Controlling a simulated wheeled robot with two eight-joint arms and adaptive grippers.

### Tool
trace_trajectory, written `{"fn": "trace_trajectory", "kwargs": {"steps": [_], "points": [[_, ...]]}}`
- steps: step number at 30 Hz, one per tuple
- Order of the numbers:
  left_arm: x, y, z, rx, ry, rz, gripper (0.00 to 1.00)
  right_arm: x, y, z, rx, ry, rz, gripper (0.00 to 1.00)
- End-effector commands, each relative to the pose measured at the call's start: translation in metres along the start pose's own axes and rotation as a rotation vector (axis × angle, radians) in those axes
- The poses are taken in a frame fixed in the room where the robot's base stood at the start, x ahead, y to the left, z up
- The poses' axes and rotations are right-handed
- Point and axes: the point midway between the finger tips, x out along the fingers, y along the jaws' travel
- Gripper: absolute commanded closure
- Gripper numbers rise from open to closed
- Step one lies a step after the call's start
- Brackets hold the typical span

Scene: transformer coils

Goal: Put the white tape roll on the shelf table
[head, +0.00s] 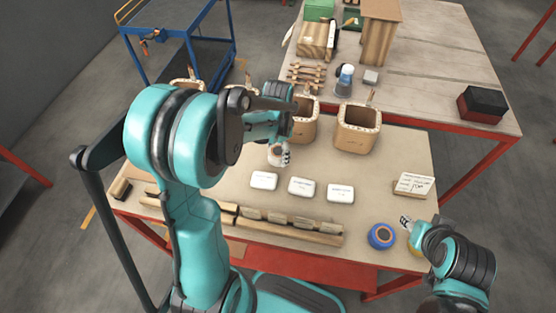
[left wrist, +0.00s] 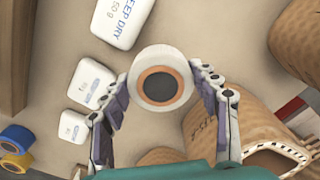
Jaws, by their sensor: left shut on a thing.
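The white tape roll (left wrist: 161,62), with a brown inner ring and dark core, is held between the fingers of my left gripper (left wrist: 160,88). In the head view the roll (head: 275,157) shows partly beside my left gripper (head: 283,153), over the near worktable (head: 225,187). I cannot tell from this view how high it is. My right gripper (head: 406,222) is at the right, close to the blue tape roll (head: 381,236), and its finger opening is too small to judge. A second table (head: 440,60) with a wooden stand (head: 381,38) is behind.
Wooden coil boxes (head: 358,128) stand along the back of the near table. White packets (head: 301,188) lie in a row in front. A yellow roll (left wrist: 17,160) is beside the blue one. A dark red box (head: 481,104) sits on the far table. A blue cart (head: 180,50) stands at the back left.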

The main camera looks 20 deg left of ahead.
Motion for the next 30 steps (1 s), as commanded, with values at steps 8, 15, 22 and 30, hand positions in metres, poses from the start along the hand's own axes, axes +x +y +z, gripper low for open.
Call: {"fn": "trace_trajectory", "kwargs": {"steps": [8,15,22,30], "points": [[0.038,0.000,0.000,0.000,0.000,0.000,0.72,0.017,0.000,0.012,0.000,0.000,0.000,0.60],[0.039,0.000,0.000,0.000,0.000,0.000,0.72,0.015,0.000,0.011,0.000,0.000,0.000,0.60],[0.042,0.000,0.000,0.000,0.000,0.000,0.24,0.018,0.000,0.013,0.000,0.000,0.000,0.60],[0.042,0.000,0.000,0.000,0.000,0.000,0.19,0.018,0.000,0.013,0.000,0.000,0.000,0.60]]}}
